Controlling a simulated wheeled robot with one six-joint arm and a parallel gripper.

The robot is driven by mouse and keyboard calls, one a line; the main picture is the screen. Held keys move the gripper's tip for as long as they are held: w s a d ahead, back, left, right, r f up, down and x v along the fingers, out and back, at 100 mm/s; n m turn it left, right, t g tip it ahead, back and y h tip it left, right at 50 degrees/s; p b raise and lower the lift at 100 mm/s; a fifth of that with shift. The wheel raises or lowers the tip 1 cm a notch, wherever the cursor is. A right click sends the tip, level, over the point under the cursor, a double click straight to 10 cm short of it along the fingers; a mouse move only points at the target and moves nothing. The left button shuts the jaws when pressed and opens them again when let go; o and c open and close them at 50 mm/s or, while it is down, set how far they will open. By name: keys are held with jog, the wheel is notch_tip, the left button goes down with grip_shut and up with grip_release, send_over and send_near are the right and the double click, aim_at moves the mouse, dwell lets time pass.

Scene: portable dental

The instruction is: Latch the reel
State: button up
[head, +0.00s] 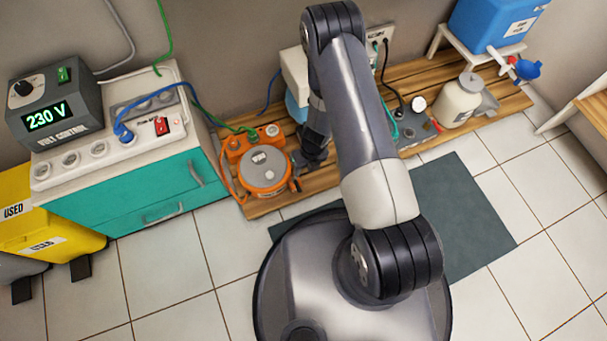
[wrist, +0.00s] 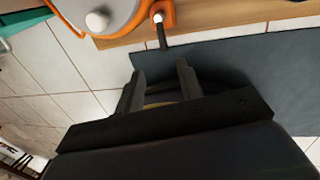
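The orange reel (head: 264,170) with a grey round lid stands on the wooden board, left of my arm in the head view. Its orange rim and grey lid with a white knob show at the top of the wrist view (wrist: 125,20). A small dark lever with a white end (wrist: 161,30) sticks out from an orange lug at the reel's side. My gripper (wrist: 160,70) is open and empty, its two fingers apart below this lever and not touching it. In the head view my gripper is dark and partly hidden by my arm.
The wooden board (head: 330,178) also carries a white canister (head: 459,101) and cables. A teal cabinet (head: 125,200) with a voltage control box (head: 55,105) stands at left. A dark mat (head: 465,215) lies on the tiled floor. Free floor shows in front of the cabinet.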

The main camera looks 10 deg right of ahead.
aim_at(299, 187)
jog(key=shift+m, duration=0.3)
jog(key=f+b, duration=0.1)
jog(key=f, duration=0.3)
jog(key=a+f+b, duration=0.1)
jog(key=f+b, duration=0.1)
jog(key=f, duration=0.1)
jog(key=f+b, duration=0.1)
jog(key=f, duration=0.3)
jog(key=shift+s+a+f, duration=0.2)
jog(key=shift+a+f, duration=0.1)
jog(key=shift+a, duration=0.1)
grip_shut()
